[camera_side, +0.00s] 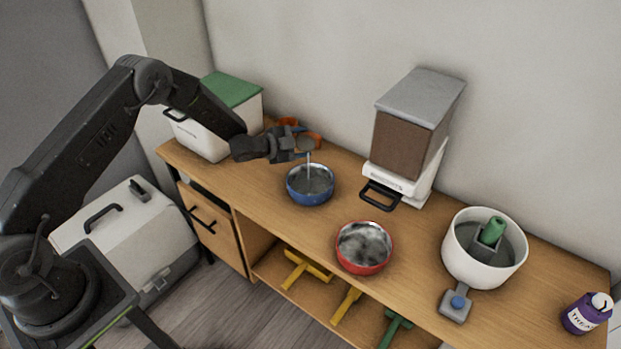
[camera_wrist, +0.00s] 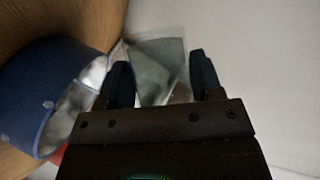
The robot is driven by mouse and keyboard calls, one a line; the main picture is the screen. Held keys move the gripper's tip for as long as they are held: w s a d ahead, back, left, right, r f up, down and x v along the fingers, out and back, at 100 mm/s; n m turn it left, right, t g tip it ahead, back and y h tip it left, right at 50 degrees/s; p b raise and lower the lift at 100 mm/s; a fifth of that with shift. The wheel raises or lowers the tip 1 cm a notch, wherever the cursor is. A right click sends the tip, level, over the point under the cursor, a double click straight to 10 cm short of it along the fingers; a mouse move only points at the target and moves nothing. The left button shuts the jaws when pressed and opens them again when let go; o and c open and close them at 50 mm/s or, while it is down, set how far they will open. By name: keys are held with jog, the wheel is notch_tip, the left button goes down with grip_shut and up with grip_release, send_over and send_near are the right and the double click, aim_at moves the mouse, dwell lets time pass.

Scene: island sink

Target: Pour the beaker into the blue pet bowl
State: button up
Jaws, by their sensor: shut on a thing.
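My gripper (camera_side: 301,146) is above the blue pet bowl (camera_side: 310,197) in the side view, at the bowl's back left. It is shut on the clear beaker (camera_side: 307,144), which is small and partly hidden by the fingers there. A thin pale stream runs from the beaker down into the bowl. In the wrist view the clear beaker (camera_wrist: 158,55) shows between the two dark fingers of my gripper (camera_wrist: 161,78). The blue bowl (camera_wrist: 28,95) is at the left there, with a shiny metal inside. How much the beaker still holds cannot be told.
A red bowl (camera_side: 364,266) stands in front, right of the blue one. A feeder (camera_side: 410,135) stands behind, and orange things (camera_side: 288,122) lie behind my gripper. A green-lidded bin (camera_side: 232,90) is at the left, a white pot (camera_side: 455,262) and purple bottle (camera_side: 583,315) at the right.

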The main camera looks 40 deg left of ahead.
jog(key=shift+r+m, duration=0.1)
jog(key=shift+m, duration=0.4)
dwell(0.4)
jog(key=shift+f+m+t, duration=0.35)
jog(key=shift+m+t, duration=0.25)
jog(key=shift+m, duration=0.1)
dwell(0.6)
jog(key=shift+r+m+t+y, duration=0.3)
jog(key=shift+r+m, duration=0.1)
jog(key=shift+m, duration=0.2)
dwell(0.5)
jog(key=shift+s+d+r+m+t, duration=0.35)
jog(key=shift+s+d+m, duration=0.25)
jog(key=shift+d+m, duration=0.15)
dwell(0.5)
jog(key=shift+s+f+m+t, duration=0.1)
jog(key=shift+f+m+t, duration=0.2)
jog(key=shift+m, duration=0.25)
jog(key=shift+d+f+m, duration=0.1)
jog(key=shift+f+m, duration=0.05)
jog(key=shift+m, duration=0.15)
jog(key=shift+t, duration=0.25)
jog(key=a+n+g, duration=0.1)
jog(key=w+n+g, duration=0.1)
jog(key=n, duration=0.1)
jog(key=shift+w+a, duration=0.25)
jog(key=shift+a, duration=0.1)
jog(key=shift+f+n, duration=0.15)
jog(key=shift+n, duration=0.35)
